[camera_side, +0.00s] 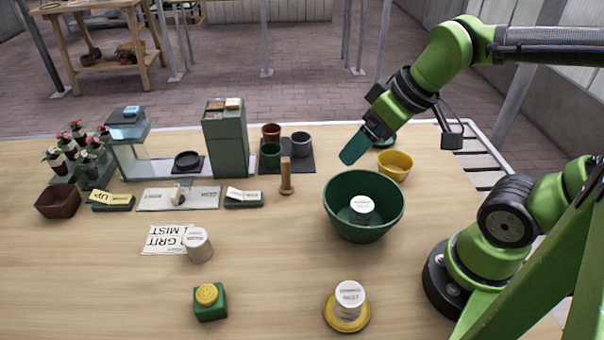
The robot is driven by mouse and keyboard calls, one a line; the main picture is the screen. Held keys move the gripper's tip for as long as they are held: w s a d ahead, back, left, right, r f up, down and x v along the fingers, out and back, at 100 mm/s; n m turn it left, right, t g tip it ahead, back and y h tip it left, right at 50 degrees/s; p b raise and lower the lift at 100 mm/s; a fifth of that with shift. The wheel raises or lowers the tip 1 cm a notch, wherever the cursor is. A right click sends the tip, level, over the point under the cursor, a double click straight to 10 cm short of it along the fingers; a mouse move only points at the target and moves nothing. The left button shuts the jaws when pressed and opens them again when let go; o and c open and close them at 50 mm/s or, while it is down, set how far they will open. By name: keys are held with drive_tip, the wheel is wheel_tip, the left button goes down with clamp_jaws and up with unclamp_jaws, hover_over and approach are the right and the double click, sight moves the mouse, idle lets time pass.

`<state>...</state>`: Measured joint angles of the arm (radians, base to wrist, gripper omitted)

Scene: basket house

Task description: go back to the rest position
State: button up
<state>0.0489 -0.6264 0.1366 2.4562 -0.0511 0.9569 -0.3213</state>
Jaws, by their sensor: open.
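My gripper (356,149) is at the end of the green arm, above the table and just behind the dark green basket (341,222). Its teal tip points down and left, and nothing shows held in it. The gap between its fingers is hard to make out from this side. A white-lidded jar (361,206) stands inside the green basket, apart from my gripper.
A yellow bowl (395,166) is right of my gripper. A wooden peg (286,177) and small pots (271,151) stand to its left. Jars stand on a yellow saucer (332,318) and by a printed card (160,241). A green box (226,130) stands behind.

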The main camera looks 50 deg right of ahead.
drive_tip(key=m, duration=0.1)
drive_tip(key=d+r+m+t, duration=0.1)
drive_tip(key=m, duration=0.1)
drive_tip(key=r+m, duration=0.1)
drive_tip(key=shift+s+d+m+t+y, duration=0.2)
drive_tip(key=shift+d+m+t+y, duration=0.1)
drive_tip(key=shift+m, duration=0.1)
